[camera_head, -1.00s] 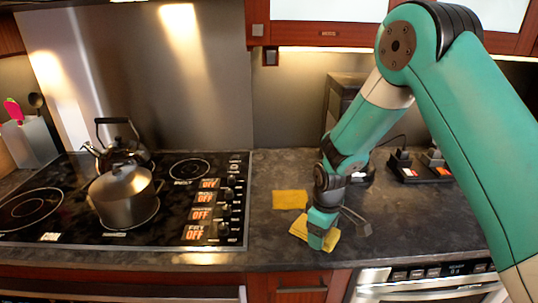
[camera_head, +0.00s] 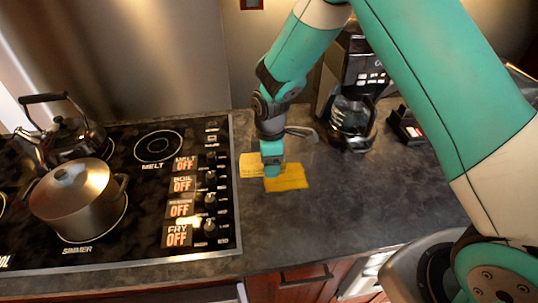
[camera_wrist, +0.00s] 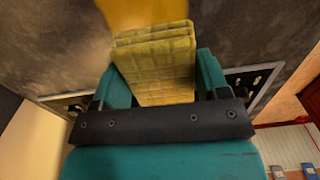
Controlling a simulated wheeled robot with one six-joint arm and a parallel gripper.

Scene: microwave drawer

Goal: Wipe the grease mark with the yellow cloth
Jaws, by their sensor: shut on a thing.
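The yellow cloth (camera_head: 251,165) is a pale, lined pad on the dark countertop, just right of the stove's edge. My gripper (camera_head: 271,165) points down and is shut on the cloth, partly covering it. In the wrist view the cloth (camera_wrist: 155,65) sticks out between the two teal fingers. The grease mark (camera_head: 288,180) is a flat, darker orange-yellow patch on the counter, beside the cloth on its near right side. In the wrist view it (camera_wrist: 145,12) shows beyond the cloth. I cannot tell how firmly the cloth presses on the counter.
A stove (camera_head: 150,240) with a lidded pot (camera_head: 75,195) and a kettle (camera_head: 75,138) stands at the left. A coffee maker (camera_head: 352,110) stands at the back right of the gripper. The counter right of the mark (camera_head: 350,195) is clear.

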